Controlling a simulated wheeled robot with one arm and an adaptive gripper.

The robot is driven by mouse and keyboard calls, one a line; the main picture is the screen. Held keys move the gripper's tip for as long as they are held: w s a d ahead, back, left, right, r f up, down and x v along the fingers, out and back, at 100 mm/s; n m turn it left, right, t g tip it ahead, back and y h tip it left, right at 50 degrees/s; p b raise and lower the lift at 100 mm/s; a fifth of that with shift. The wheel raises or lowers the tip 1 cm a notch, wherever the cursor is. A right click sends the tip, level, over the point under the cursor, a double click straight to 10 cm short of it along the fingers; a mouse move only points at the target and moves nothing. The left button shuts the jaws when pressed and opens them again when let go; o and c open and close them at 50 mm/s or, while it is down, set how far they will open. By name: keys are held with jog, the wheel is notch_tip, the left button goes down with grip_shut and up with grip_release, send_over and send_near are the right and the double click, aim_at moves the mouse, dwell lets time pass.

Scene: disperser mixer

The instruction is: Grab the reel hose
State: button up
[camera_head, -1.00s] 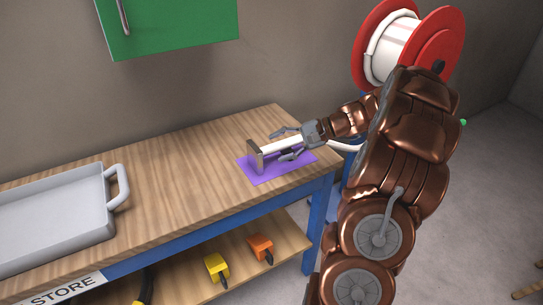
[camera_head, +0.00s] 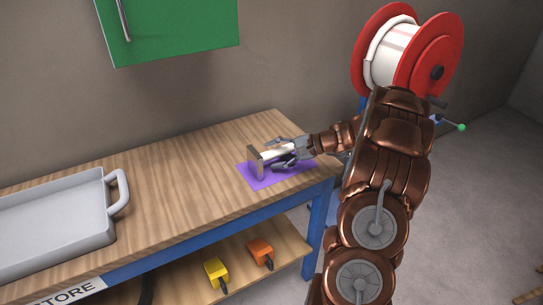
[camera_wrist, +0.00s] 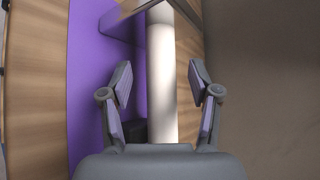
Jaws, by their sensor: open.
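The reel (camera_head: 397,52) has red flanges and a white hose wound on it, and stands behind the bench's right end. The white hose end (camera_head: 276,150) lies over the purple mat (camera_head: 250,178), at a grey-brown upright bracket (camera_head: 254,163). My gripper (camera_head: 274,153) is at the hose end, low over the mat. In the wrist view the white hose (camera_wrist: 162,75) runs between my two spread fingers (camera_wrist: 160,88), with gaps on both sides. My gripper is open and not clamped on it. My arm hides part of the hose towards the reel.
A grey tray (camera_head: 118,188) with a handle stands on the wooden bench (camera_head: 185,172) at left. A green cabinet (camera_head: 175,28) hangs above. Yellow (camera_head: 215,272) and orange (camera_head: 260,252) items sit on the lower shelf. A green-knobbed crank (camera_head: 461,127) is by the reel.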

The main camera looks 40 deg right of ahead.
jog(key=shift+w+a, duration=0.15)
jog(key=shift+c, duration=0.4)
grip_shut()
